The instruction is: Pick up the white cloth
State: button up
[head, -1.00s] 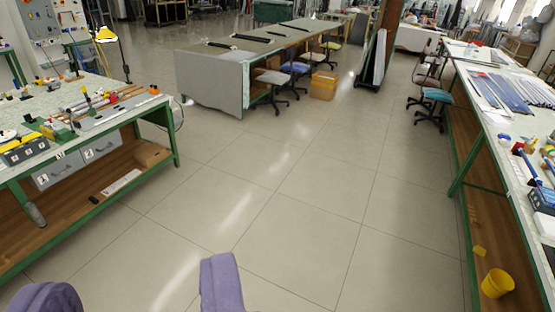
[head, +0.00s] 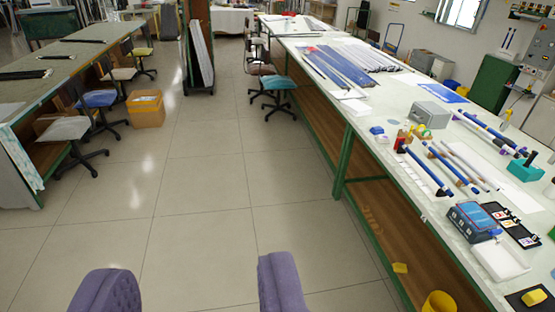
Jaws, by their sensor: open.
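A flat white piece (head: 499,260) lies on the right workbench (head: 405,95), near its front edge at the lower right. It may be the white cloth, but I cannot tell it from a tray or sheet at this size. My gripper (head: 195,270) shows as two purple padded fingers at the bottom of the picture. They are wide apart, with only bare floor between them. The gripper is to the left of the bench and touches nothing that I can see.
Beside the white piece are a blue-grey box (head: 474,222), a black case (head: 512,225) and a yellow item (head: 534,297). Blue rods (head: 445,165) lie farther back. A yellow bucket (head: 438,302) stands low. Chairs (head: 278,90) stand along the benches. The aisle floor (head: 190,190) is clear.

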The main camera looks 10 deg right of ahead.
aim_at(380, 140)
jog(key=i+l+z, duration=0.3)
jog(key=i, duration=0.6)
jog(key=i+z, duration=0.25)
jog(key=i, duration=0.7)
jog(key=i+j+z, duration=0.3)
jog(key=i, duration=0.65)
jog(key=i+u, duration=0.15)
jog(key=i, duration=0.6)
jog(key=i+l+u, duration=0.15)
jog(key=i, duration=0.6)
jog(key=i+z, duration=0.4)
jog(key=i, duration=0.15)
jog(key=i+j+z, duration=0.1)
jog(key=i+z, duration=0.25)
jog(key=i, duration=0.2)
